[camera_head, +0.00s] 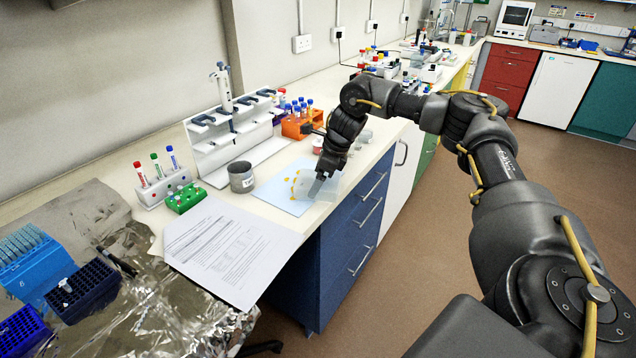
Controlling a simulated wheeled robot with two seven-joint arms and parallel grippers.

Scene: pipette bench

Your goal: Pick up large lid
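My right gripper (318,184) reaches down at the front edge of the bench, over the right side of a pale blue sheet (272,190). A clear, see-through piece (329,190), possibly the large lid, is right at its fingertips. I cannot tell whether the fingers are closed on it or only touch it. Small yellow pieces (294,180) show on the sheet beside the gripper. My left gripper is not in view.
A grey cup (242,177) stands left of the sheet, before a white pipette stand (215,150). Orange (297,127) and green (186,198) tube racks stand nearby. Printed paper (228,246) and crumpled foil (120,310) cover the near bench. Blue drawers (350,235) lie below the edge.

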